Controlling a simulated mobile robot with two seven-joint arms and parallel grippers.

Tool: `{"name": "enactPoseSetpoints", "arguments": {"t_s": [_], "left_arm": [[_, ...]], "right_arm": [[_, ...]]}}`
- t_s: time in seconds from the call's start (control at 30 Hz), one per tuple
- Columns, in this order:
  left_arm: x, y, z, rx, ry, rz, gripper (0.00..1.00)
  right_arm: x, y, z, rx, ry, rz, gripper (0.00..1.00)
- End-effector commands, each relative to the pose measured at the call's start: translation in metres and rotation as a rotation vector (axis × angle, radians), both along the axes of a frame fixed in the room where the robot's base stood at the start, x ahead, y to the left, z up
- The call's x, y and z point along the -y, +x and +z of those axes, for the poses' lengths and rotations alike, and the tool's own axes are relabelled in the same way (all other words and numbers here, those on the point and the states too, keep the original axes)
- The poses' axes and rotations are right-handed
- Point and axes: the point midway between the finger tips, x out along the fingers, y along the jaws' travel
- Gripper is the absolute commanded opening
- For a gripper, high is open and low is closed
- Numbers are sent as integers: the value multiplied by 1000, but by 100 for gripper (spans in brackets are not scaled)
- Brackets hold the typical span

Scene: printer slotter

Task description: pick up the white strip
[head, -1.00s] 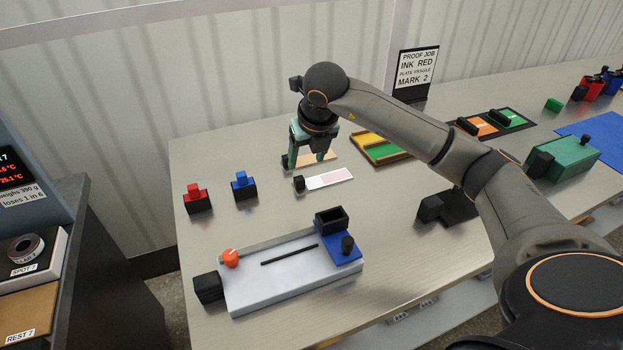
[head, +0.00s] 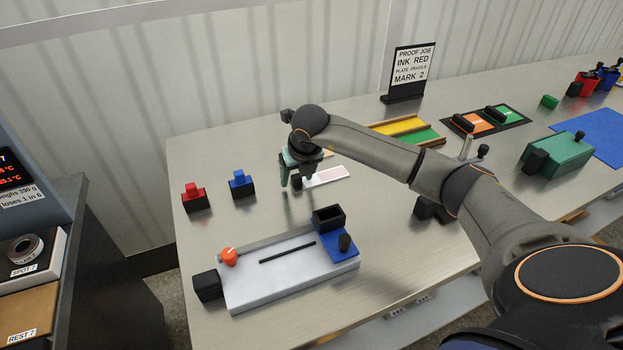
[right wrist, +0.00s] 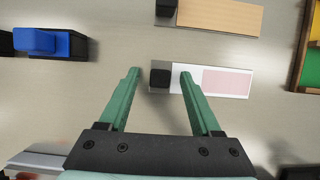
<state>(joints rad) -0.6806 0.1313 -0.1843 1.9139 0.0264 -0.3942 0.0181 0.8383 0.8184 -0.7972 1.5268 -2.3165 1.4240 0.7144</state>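The white strip (head: 326,177) lies flat on the table, with a pale pink patch (right wrist: 226,82) on its right part and a small black block (right wrist: 160,78) at its left end. My right gripper (head: 294,186) has green fingers and is open and empty, over the strip's left end. In the right wrist view its fingertips (right wrist: 160,73) appear on either side of the black block, the right one overlapping the strip. Their height above the table is hard to tell. My left gripper is in neither view.
A tan strip (right wrist: 220,16) with a black end block lies just behind. Red (head: 194,198) and blue (head: 241,184) blocks stand left. A grey device (head: 290,275) with an orange knob is in front. A yellow-green tray (head: 400,128) is behind right. Bare table lies between.

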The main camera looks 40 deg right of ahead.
Motion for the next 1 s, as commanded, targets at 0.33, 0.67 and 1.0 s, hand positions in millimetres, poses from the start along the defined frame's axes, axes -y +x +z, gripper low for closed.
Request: {"name": "enactPoseSetpoints", "arguments": {"t_s": [0.33,0.67,1.0], "left_arm": [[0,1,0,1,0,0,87],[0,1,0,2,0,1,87],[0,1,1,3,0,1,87]], "right_arm": [[0,0,1,0,1,-1,27],[0,0,1,1,1,-1,0],[0,0,1,1,1,-1,0]]}}
